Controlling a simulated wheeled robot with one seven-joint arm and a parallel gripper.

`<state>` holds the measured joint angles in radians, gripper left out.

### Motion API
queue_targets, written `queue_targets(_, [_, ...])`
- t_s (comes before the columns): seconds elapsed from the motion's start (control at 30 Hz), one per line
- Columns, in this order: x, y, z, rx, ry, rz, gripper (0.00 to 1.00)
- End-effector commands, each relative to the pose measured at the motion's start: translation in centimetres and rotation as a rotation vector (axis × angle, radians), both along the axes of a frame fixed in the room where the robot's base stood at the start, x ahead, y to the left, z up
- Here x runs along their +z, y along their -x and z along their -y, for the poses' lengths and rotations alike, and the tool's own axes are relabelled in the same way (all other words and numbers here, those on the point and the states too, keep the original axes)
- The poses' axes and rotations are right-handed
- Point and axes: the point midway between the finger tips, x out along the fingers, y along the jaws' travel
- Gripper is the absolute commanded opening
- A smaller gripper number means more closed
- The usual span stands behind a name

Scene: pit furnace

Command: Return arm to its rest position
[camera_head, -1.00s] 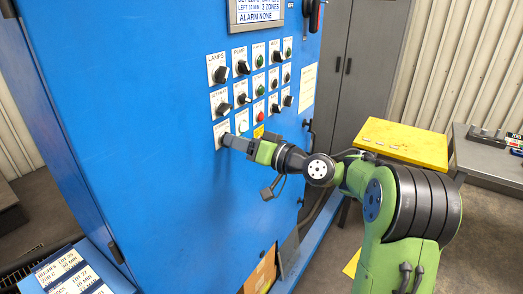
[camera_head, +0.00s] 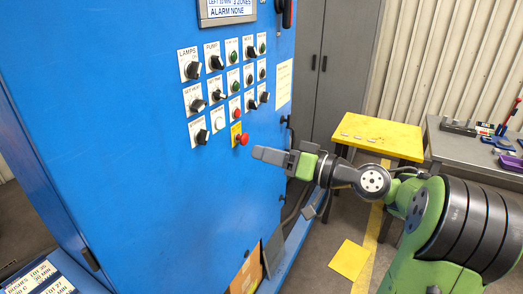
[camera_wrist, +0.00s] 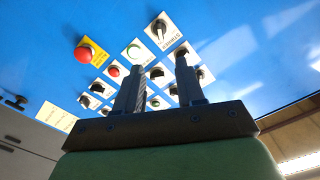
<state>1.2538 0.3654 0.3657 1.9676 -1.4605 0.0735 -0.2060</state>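My green arm reaches in from the right in the head view. My gripper (camera_head: 262,153) is in front of the blue panel, to the right of and below the red emergency button (camera_head: 242,139). It looks clear of the controls. In the wrist view my gripper (camera_wrist: 157,75) shows two dark fingers standing apart with nothing between them but the panel behind. The lower-left black knob (camera_head: 201,136) is in full view on the panel.
The blue furnace cabinet (camera_head: 150,180) fills the left and middle. A yellow table (camera_head: 375,136) stands behind my arm, with a grey bench (camera_head: 460,150) to its right. A yellow plate (camera_head: 349,259) lies on the floor. Labelled cards (camera_head: 40,280) lie at the lower left.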

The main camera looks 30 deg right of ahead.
Motion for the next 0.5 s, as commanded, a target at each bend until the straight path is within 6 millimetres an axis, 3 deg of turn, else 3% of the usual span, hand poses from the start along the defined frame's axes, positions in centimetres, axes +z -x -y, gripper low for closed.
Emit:
queue_targets(0.17, [0.0, 0.0, -0.1, 0.001, 0.003, -0.003, 0.38])
queue_targets(0.23, [-0.5, -0.2, -1.2, 0.014, 0.03, -0.03, 0.38])
queue_targets(0.37, [-3.9, -0.2, -7.0, 0.064, 0.211, -0.204, 0.38])
queue_targets(0.4, [-5.4, 0.5, -9.0, 0.075, 0.296, -0.278, 0.38])
queue_targets(0.5, [-8.5, 3.5, -12.4, 0.064, 0.501, -0.449, 0.38])
